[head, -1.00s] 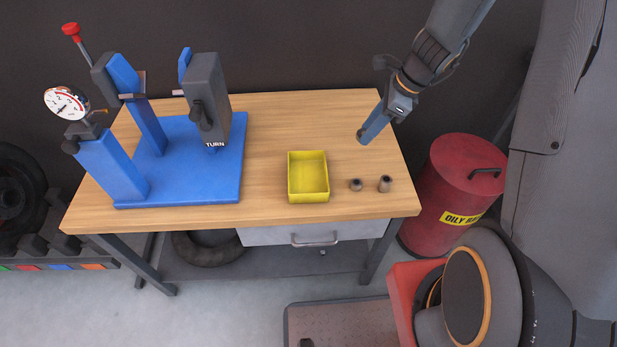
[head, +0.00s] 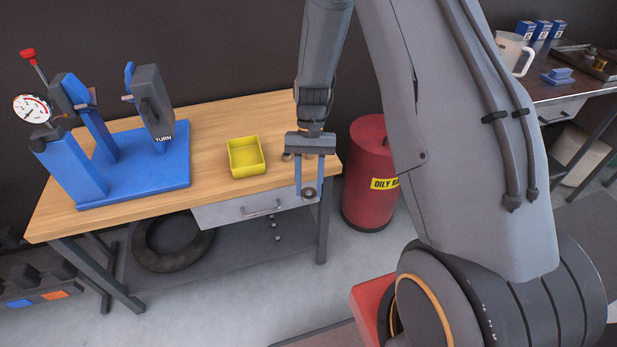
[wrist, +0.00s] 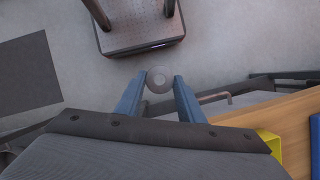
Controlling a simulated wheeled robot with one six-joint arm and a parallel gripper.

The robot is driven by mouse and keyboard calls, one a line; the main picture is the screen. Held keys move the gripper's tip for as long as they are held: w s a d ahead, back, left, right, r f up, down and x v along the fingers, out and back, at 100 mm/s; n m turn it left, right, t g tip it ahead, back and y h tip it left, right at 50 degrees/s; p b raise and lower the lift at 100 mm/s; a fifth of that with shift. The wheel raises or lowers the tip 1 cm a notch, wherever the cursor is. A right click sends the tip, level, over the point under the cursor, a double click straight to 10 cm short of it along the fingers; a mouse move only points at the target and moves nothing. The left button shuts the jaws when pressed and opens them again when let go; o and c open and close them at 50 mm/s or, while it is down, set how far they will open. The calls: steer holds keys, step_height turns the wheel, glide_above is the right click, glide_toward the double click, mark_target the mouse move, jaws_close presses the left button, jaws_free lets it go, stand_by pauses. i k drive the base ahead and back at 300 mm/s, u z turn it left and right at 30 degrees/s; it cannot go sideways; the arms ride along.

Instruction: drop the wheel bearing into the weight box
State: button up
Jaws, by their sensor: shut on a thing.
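The wheel bearing (head: 310,193) is a small dark ring with a hole. My gripper (head: 309,192) is shut on it, and the bearing shows between the blue fingertips in the wrist view (wrist: 160,80). In the head view, gripper and bearing appear over the table's front right edge. The weight box (head: 247,171) is an open yellow tray on the wooden table, to the left of my gripper. No contents show in it. A corner of the box also shows at the lower right of the wrist view (wrist: 272,146).
A small metal part (head: 287,156) stands on the table (head: 210,113) between the box and my gripper, partly hidden. A blue stand with a dial gauge (head: 135,175) fills the table's left. A red drum (head: 368,150) stands right of the table.

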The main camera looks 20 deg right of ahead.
mark_target(252, 159)
steer(key=k, duration=0.8)
steer(key=u, duration=0.6)
steer(key=i, duration=1.5)
steer(key=z, duration=0.05)
